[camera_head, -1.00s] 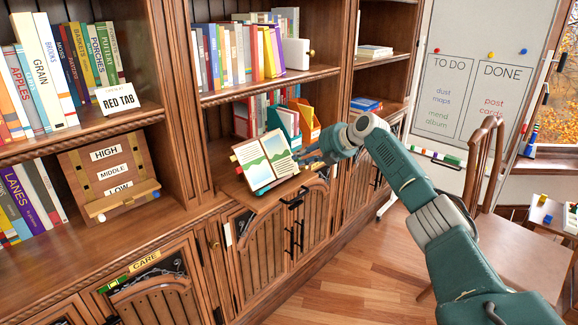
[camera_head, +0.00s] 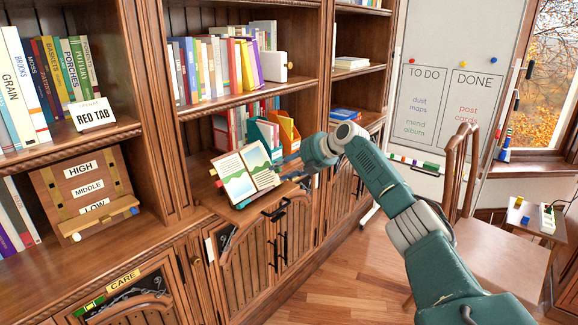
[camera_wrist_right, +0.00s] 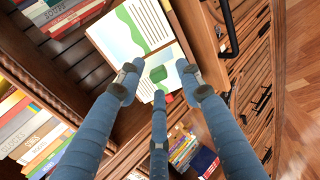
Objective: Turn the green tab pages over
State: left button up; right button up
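An open book (camera_head: 247,172) with green and blue landscape pictures and text leans on the cabinet ledge in the head view. The book's pages (camera_wrist_right: 135,35) also show in the right wrist view, with a green patch (camera_wrist_right: 158,74) and a small red tab (camera_wrist_right: 168,98) near the fingers. My right gripper (camera_wrist_right: 161,78) has its blue fingers spread, over the page's near edge. I cannot tell whether they touch the paper. In the head view the right gripper (camera_head: 300,175) is just right of the book. My left gripper is out of view.
An orange folder (camera_head: 288,133) stands behind the book. Cabinet doors with black handles are below, and a chair (camera_head: 460,200) is at right.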

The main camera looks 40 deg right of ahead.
jog(key=v, duration=1.2)
jog(key=shift+d, duration=0.1)
